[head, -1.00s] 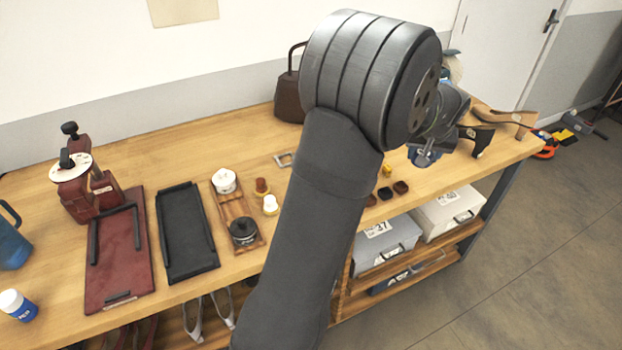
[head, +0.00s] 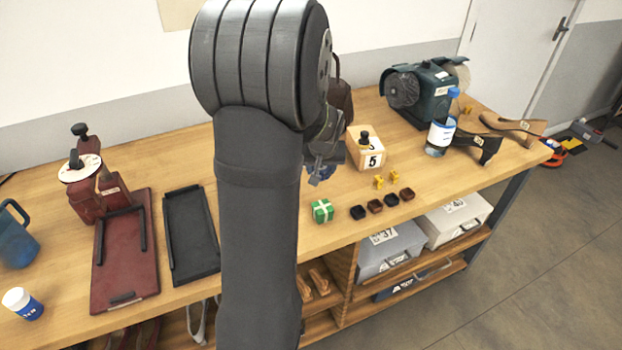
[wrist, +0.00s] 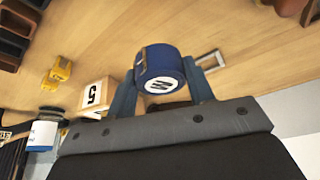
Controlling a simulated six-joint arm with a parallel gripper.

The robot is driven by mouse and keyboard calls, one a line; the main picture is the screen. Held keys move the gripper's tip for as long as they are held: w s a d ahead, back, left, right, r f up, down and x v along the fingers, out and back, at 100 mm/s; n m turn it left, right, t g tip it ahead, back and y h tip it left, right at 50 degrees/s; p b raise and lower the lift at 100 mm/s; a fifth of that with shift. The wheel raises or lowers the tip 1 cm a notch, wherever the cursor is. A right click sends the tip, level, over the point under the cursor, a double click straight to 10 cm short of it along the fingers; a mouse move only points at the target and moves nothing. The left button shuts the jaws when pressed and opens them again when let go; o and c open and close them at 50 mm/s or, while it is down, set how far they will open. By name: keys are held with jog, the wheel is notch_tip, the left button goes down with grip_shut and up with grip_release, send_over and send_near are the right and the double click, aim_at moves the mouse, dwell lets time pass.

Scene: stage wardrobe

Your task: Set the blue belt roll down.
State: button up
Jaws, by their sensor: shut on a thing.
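The blue belt roll (wrist: 160,66) sits between the two fingers of my gripper (wrist: 162,84) in the wrist view. It is a thick round coil with a white mark on its face and a brown band on its side. My gripper is shut on it, over the wooden workbench (head: 255,260). In the head view my gripper (head: 322,174) shows just right of my arm, and only a little blue of the roll is visible there. How high the roll is above the bench is hard to tell.
A wooden block marked 5 (head: 366,152) stands close right of my gripper. Several small dark boxes (head: 375,206), yellow pieces (head: 384,181) and a green box (head: 322,211) lie in front. A square metal buckle (wrist: 211,59) lies near the roll. A grinder (head: 425,90) stands further right.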

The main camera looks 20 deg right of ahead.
jog(key=w, duration=0.1)
jog(key=w+a+f, duration=0.1)
jog(key=w+f, duration=0.1)
jog(key=shift+a, duration=0.3)
jog(key=shift+w+f, duration=0.1)
jog(key=shift+f, duration=1.95)
jog(key=shift+f, duration=0.2)
jog(key=o, duration=1)
jog(key=shift+r, duration=0.1)
jog(key=v, duration=1.2)
jog(key=shift+r, duration=0.1)
